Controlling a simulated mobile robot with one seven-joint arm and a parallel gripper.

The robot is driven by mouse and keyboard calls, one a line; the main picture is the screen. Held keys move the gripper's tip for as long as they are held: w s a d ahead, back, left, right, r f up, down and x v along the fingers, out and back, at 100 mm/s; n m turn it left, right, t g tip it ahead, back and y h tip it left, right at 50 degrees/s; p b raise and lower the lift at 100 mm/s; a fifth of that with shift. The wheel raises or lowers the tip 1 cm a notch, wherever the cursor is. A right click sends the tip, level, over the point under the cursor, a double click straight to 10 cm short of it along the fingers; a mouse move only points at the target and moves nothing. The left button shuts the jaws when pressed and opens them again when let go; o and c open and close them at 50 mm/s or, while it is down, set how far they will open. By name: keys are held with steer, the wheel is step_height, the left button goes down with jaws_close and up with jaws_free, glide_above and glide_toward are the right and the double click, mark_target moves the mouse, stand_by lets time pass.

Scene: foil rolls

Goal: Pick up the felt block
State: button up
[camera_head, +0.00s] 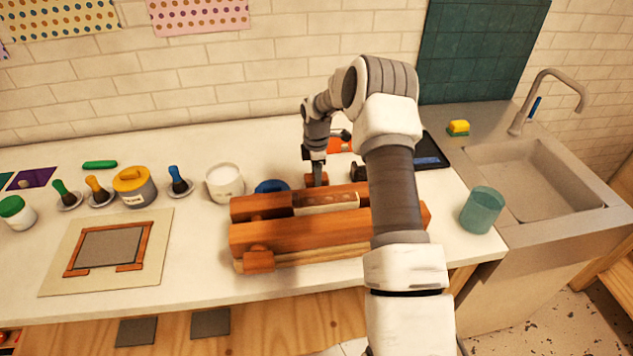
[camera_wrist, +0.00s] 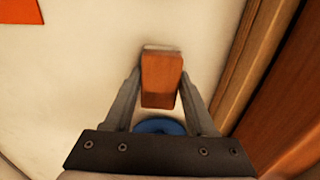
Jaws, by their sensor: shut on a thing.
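The felt block (camera_wrist: 161,80) is a small reddish-brown wooden block with a pale strip along its far edge, in the wrist view. My gripper (camera_wrist: 160,76) is shut on it, one finger on each side. In the head view my gripper (camera_head: 316,176) points down behind the long wooden vise-like frame. A small part of the block (camera_head: 309,181) shows beside the fingers, close to the white counter. I cannot tell whether it touches the counter.
The long wooden frame (camera_head: 300,236) stands just in front of my gripper. A blue round thing (camera_head: 272,186) and a white pot (camera_head: 225,181) are to the left. A teal cup (camera_head: 482,210) and sink (camera_head: 535,180) are right. An orange sheet (camera_wrist: 20,11) lies nearby.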

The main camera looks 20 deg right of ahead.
jaws_close()
steer(key=shift+r, duration=0.15)
step_height(320, 180, up, 10)
steer(key=shift+f+b, duration=0.1)
steer(key=shift+b, duration=0.35)
